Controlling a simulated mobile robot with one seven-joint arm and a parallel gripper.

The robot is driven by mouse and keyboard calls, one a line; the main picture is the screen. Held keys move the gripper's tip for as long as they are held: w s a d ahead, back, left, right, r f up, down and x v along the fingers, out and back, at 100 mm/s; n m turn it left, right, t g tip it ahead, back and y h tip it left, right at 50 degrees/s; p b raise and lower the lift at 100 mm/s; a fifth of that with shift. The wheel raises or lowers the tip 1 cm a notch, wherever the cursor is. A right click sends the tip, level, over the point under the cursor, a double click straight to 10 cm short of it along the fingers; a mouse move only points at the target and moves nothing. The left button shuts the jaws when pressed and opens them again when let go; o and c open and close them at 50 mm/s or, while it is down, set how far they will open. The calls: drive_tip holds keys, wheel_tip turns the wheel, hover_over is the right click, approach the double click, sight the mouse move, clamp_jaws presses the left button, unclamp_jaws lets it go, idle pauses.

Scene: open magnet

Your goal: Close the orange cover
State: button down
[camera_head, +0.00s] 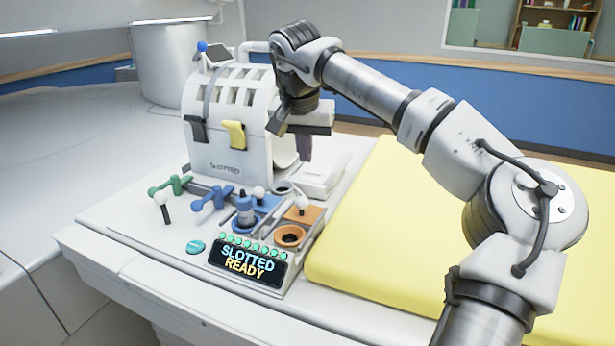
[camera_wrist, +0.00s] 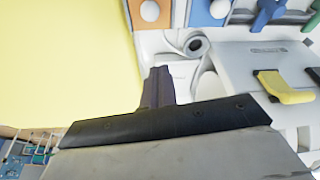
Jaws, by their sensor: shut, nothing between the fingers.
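The orange cover (camera_head: 312,214) is a small flat orange plate with a white ball knob on the console, behind and right of an orange ring socket (camera_head: 290,236) whose dark hole is uncovered. In the wrist view, the orange plate (camera_wrist: 133,14) with its white knob shows at the top edge, partly cut off. My gripper (camera_head: 304,156) is shut and empty, pointing down behind the cover, beside the white slotted housing and apart from the cover. Its narrow dark fingers (camera_wrist: 157,80) also show in the wrist view.
A blue plate (camera_head: 268,203) and a blue cylinder (camera_head: 245,212) stand left of the orange cover. Green (camera_head: 172,185) and blue (camera_head: 212,200) handles lie farther left. The slotted housing (camera_head: 228,150) has a yellow latch (camera_head: 236,134). A yellow pad (camera_head: 385,215) lies right. The display (camera_head: 248,262) reads "SLOTTED READY".

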sight(304, 204)
drive_tip(key=x, duration=0.9)
drive_tip(key=shift+s+f+p, duration=0.15)
drive_tip(key=shift+f+p, duration=0.15)
drive_tip(key=shift+f, duration=0.15)
drive_tip(key=shift+s+a+r, duration=0.1)
drive_tip(key=shift+s+r, duration=0.1)
drive_tip(key=shift+s, duration=0.4)
drive_tip(key=shift+s+a+r, duration=0.15)
drive_tip(key=shift+s, duration=0.45)
drive_tip(key=shift+s+a, duration=0.15)
drive_tip(key=shift+s, duration=0.45)
